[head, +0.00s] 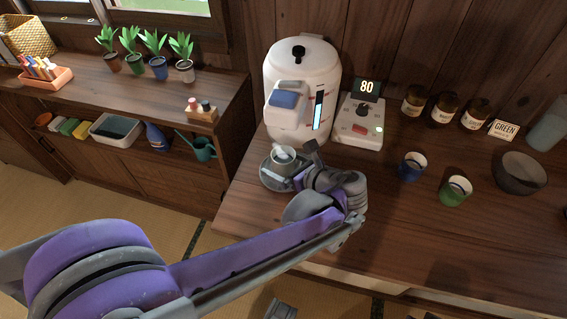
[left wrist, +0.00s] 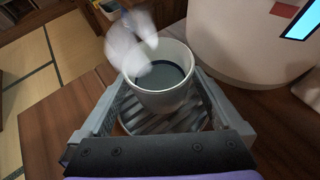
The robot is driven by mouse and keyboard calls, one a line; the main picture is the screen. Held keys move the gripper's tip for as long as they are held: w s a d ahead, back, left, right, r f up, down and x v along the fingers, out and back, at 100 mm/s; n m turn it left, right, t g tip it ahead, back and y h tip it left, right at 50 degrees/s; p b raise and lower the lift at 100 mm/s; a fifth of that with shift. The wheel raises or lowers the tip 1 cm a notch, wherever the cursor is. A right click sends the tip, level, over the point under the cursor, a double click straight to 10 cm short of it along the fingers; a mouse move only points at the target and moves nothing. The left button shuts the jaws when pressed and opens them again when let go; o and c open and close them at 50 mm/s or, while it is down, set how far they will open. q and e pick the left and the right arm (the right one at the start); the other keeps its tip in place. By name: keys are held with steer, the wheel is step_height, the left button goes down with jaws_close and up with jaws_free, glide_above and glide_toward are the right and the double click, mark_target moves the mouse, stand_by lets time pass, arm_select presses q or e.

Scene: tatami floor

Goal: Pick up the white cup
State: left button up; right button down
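The white cup (head: 284,160) stands upright over a round grey tray (head: 267,182) in front of the white dispenser. In the left wrist view the cup (left wrist: 161,98) holds dark liquid, with a blurred white patch like steam above its rim. My left gripper (head: 297,168) reaches it from the front right, and the arm hides part of the tray. In the left wrist view its two fingers flank the cup, close to the sides; whether they press on it I cannot tell.
The white dispenser (head: 302,75) stands right behind the cup. A control box (head: 360,125) reading 80 is beside it. A blue cup (head: 411,168), a green cup (head: 455,191) and a dark bowl (head: 520,173) stand to the right. The counter's front middle is bare.

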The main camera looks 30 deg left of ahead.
arm_select(q)
steer(key=c, duration=1.4)
steer(key=shift+c, duration=0.5)
steer(key=shift+r, duration=0.1)
